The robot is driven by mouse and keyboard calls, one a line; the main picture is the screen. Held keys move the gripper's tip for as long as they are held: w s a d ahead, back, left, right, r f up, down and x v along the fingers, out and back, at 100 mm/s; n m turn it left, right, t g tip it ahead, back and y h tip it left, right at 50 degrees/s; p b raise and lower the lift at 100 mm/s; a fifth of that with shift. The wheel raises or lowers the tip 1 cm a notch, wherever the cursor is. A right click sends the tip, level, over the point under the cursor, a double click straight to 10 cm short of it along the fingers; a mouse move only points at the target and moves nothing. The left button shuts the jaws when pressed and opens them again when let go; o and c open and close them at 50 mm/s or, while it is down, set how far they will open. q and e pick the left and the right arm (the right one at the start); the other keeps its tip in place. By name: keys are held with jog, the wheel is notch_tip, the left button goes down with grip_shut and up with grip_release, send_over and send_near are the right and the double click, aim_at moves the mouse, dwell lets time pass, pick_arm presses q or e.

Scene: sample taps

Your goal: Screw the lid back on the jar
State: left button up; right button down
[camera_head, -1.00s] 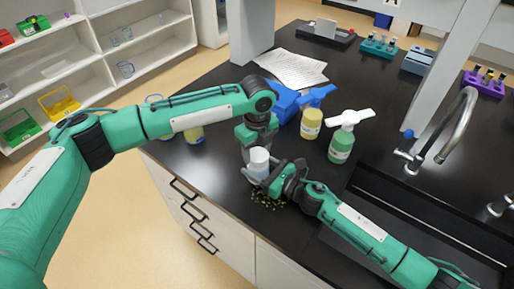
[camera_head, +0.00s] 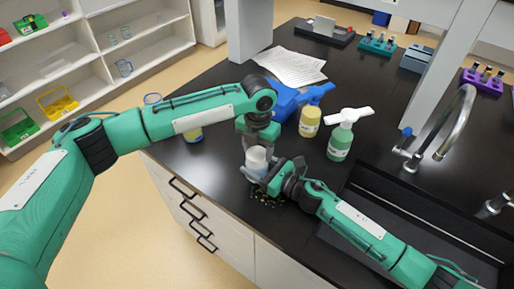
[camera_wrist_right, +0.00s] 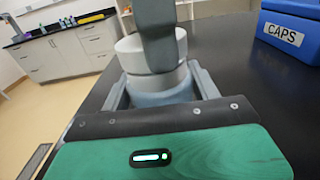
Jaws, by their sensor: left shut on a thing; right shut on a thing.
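The jar (camera_wrist_right: 157,90) has a pale bluish body and stands upright near the counter's front edge. My right gripper (camera_head: 262,177) is shut around the jar body from the side. The white lid (camera_wrist_right: 130,50) is on top of the jar, and it also shows in the head view (camera_head: 257,156). My left gripper (camera_head: 257,147) comes down from above and is shut on the lid. One of its grey fingers covers part of the lid in the right wrist view. I cannot tell how far the lid is threaded.
Green-yellow bits (camera_head: 264,197) lie on the black counter beside the jar. A yellow bottle (camera_head: 310,122), a green spray bottle (camera_head: 339,146) and a blue box labelled CAPS (camera_wrist_right: 290,35) stand behind. A sink (camera_head: 400,215) is at right.

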pick_arm(q)
jog(key=m, duration=0.6)
jog(key=shift+s, duration=0.1)
jog(key=o, duration=0.9)
jog(key=shift+d, duration=0.1)
jog(key=shift+o, duration=0.2)
jog(key=shift+r, duration=2.25)
